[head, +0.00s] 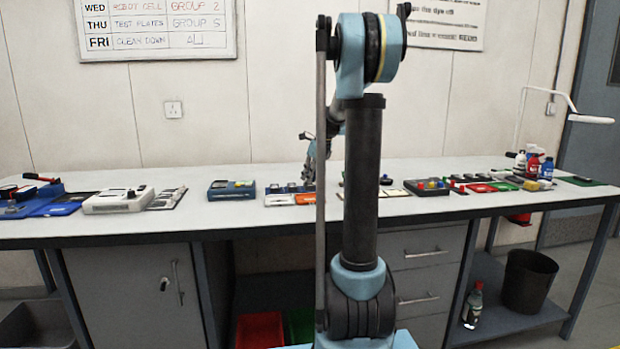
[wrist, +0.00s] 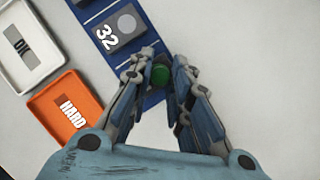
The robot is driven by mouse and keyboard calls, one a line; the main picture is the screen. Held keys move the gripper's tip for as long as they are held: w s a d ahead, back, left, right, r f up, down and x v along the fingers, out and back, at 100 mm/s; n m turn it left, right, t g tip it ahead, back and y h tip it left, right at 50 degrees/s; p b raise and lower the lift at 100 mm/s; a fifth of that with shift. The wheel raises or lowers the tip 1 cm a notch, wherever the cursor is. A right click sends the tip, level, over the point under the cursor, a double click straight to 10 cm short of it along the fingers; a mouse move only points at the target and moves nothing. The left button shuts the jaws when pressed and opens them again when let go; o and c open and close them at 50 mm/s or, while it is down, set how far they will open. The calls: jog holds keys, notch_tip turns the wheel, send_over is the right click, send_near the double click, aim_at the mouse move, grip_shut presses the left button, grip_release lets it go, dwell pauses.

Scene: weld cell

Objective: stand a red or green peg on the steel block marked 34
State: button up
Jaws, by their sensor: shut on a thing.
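My gripper (wrist: 159,70) is shut on a green peg (wrist: 160,76) in the wrist view; the peg's round top shows between the fingertips. The peg is over or beside the lower end of a blue strip (wrist: 153,97); its height above it is hard to tell. A grey steel block marked 32 (wrist: 117,30) lies on that strip, up and left of the peg. No block marked 34 can be read in either view. In the head view my gripper (head: 312,162) is small, over the middle of the bench, partly behind my arm.
On the bench (head: 255,218), a blue-grey box (head: 231,190) and a white device (head: 118,201) stand left; bottles (head: 533,165) stand right.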

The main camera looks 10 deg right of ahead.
jog(key=o, duration=0.9)
jog(key=shift+r, duration=3.5)
